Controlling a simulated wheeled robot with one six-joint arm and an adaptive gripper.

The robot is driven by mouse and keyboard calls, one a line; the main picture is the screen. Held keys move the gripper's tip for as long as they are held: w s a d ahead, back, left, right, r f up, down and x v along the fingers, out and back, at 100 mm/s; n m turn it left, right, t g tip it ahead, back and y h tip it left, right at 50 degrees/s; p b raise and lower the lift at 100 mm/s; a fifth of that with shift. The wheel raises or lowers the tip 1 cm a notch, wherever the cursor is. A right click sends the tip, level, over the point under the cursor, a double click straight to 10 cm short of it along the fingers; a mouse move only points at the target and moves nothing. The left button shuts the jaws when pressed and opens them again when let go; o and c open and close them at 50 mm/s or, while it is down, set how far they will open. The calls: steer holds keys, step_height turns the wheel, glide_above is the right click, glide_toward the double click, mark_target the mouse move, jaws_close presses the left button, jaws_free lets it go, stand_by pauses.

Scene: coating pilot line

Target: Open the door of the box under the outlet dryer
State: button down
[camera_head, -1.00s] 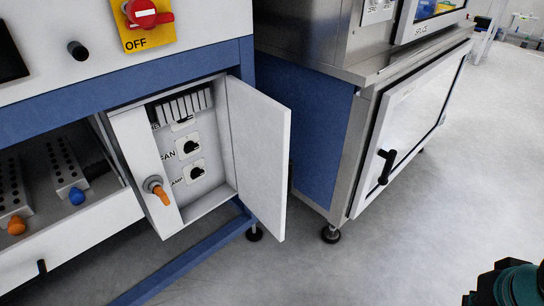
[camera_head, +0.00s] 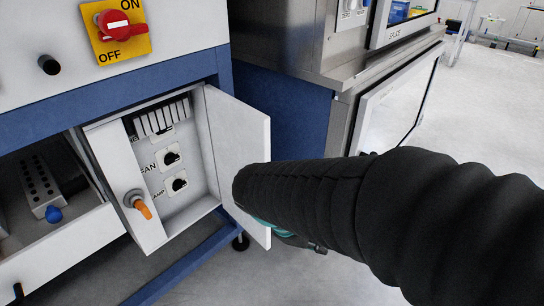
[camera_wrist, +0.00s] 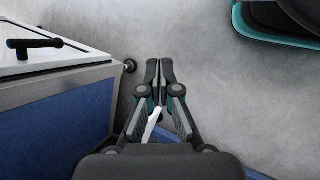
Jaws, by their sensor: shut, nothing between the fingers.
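The box (camera_head: 112,185) hangs under the blue frame on the left of the head view. Its white door (camera_head: 238,150) stands swung outward to the right, so the fan and lamp sockets inside show. An orange handle (camera_head: 138,204) is on the box's left front panel. My arm's black sleeve hides part of the door's lower right edge and most of my gripper in the head view. In the wrist view my gripper (camera_wrist: 160,68) is shut with its fingertips together over the grey floor. A narrow white strip shows between its finger linkages; I cannot tell what it is.
A steel cabinet (camera_head: 345,125) with a blue side stands right of the door; its black handle (camera_wrist: 35,44) shows in the wrist view. A red switch (camera_head: 120,28) is on the panel above the box. Open floor (camera_head: 480,110) lies at the right.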

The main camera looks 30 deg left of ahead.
steer(key=s+a+n+t, duration=0.2)
steer(key=a+n+t, duration=0.15)
steer(key=a, duration=0.45)
steer(key=s+a+n+t, duration=0.2)
steer(key=a+n+t, duration=0.1)
steer(key=a+n, duration=0.3)
steer(key=n+t, duration=0.5)
steer(key=t, duration=0.1)
glide_toward(262, 160)
steer(key=x, duration=0.7)
steer(key=shift+d, duration=0.1)
